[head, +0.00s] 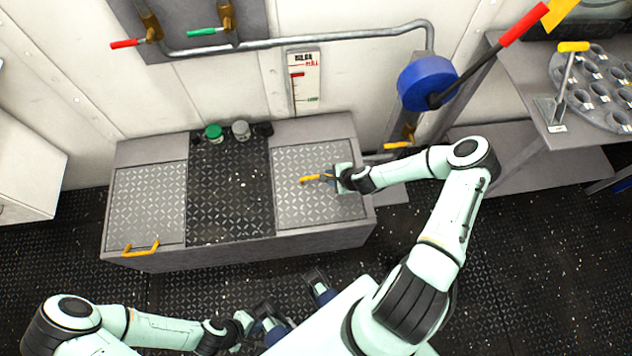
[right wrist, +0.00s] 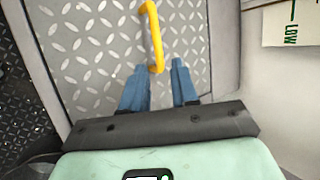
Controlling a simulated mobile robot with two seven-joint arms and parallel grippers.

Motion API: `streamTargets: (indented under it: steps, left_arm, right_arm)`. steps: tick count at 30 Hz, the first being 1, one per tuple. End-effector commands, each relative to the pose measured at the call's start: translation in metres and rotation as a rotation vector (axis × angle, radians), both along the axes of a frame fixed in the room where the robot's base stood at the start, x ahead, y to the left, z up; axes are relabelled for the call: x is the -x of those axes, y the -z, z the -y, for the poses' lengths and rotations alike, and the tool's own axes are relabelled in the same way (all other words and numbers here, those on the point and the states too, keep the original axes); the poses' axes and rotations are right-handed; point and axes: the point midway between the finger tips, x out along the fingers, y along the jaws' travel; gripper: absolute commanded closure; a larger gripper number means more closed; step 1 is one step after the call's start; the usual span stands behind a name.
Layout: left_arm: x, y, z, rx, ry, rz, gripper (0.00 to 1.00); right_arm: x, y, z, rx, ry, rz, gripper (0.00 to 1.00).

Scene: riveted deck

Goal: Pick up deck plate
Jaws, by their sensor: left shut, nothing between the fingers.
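A grey diamond-tread deck plate (head: 310,210) lies flat on the right part of the low bench, with a yellow handle (head: 309,179) on it. The plate (right wrist: 95,45) and handle (right wrist: 152,35) also show in the right wrist view. My right gripper (head: 331,178) is at the handle; its blue fingers (right wrist: 162,68) are apart, with the handle's near end between their tips and no clear grip on it. A second plate (head: 150,200) with a yellow handle (head: 141,248) lies at the bench's left. My left gripper (head: 274,326) is shut and empty, low in front of the bench.
Between the plates is a dark tread section (head: 230,195), with a green-topped jar (head: 213,132) and a grey one (head: 240,130) at its back. A blue wheel with lever (head: 426,83) and a pipe (head: 300,38) are on the wall. A table (head: 540,105) stands right.

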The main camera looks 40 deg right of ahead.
Motion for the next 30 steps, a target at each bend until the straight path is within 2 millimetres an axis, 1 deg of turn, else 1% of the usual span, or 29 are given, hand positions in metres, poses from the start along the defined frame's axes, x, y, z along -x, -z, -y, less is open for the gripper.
streamTargets:
  steps: [1,3,6,9,16,21,24,30]
  left_arm:
    - [0.000,0.002,0.000,0.000,0.000,0.001,1.00]
    - [-0.001,0.004,0.000,-0.001,-0.001,0.004,1.00]
    - [-0.002,0.006,0.000,-0.001,-0.003,0.008,1.00]
    - [-0.002,0.007,0.000,-0.001,-0.003,0.011,1.00]
    - [-0.003,0.009,0.000,-0.001,-0.003,0.014,1.00]
    - [-0.004,0.012,0.000,-0.003,-0.004,0.019,1.00]
    - [-0.005,0.014,0.000,-0.004,-0.005,0.023,1.00]
    - [-0.006,0.014,0.000,-0.003,-0.005,0.025,1.00]
  right_arm:
    - [-0.006,0.010,-0.003,-0.003,-0.002,-0.001,0.71]
    - [-0.015,0.022,-0.004,-0.003,-0.003,-0.001,0.71]
    - [-0.025,0.037,-0.006,-0.001,-0.004,-0.002,0.71]
    - [-0.034,0.048,-0.007,-0.001,-0.006,-0.001,0.71]
    - [-0.043,0.060,-0.009,0.000,-0.006,-0.003,0.71]
    - [-0.058,0.082,-0.017,-0.001,-0.007,-0.003,0.71]
    - [-0.065,0.091,-0.016,0.001,-0.006,-0.003,0.71]
    - [-0.069,0.095,-0.016,0.001,-0.007,-0.002,0.71]
